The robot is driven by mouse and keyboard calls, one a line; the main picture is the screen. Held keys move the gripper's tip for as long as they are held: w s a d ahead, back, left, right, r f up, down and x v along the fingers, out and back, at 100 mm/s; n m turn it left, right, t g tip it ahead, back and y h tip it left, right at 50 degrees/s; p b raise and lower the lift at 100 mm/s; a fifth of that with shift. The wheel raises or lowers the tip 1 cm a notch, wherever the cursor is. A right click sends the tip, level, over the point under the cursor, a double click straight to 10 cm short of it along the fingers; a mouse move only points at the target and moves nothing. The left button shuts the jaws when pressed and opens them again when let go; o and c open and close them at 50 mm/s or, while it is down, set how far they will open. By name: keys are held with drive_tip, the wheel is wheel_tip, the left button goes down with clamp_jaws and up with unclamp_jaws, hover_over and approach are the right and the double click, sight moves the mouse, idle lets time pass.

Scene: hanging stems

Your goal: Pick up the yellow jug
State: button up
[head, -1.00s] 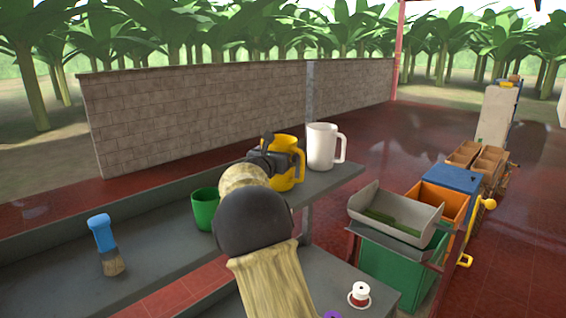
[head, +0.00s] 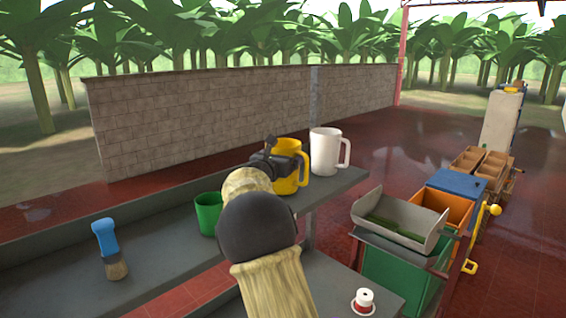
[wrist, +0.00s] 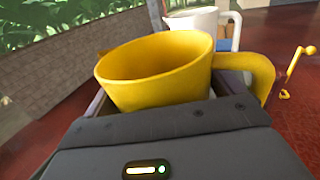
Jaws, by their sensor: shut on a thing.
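The yellow jug (head: 291,170) is upright at the right part of the grey shelf in the head view, its handle to the right. My gripper (head: 282,165) reaches it from the near left and is shut on its body. In the wrist view the jug (wrist: 160,75) fills the middle between the jaws (wrist: 165,108), with its open rim towards me. The finger tips are largely hidden by the jug. I cannot tell whether the jug's base touches the shelf, since my arm and gripper cover part of it.
A white jug (head: 325,152) stands just behind and right of the yellow jug. A green cup (head: 207,213) and a blue-handled brush (head: 107,245) are on the shelf (head: 60,262) to the left. Bins stand at right.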

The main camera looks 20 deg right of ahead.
wheel_tip(320, 180, up, 10)
drive_tip(key=shift+f, duration=0.2)
idle(0.7)
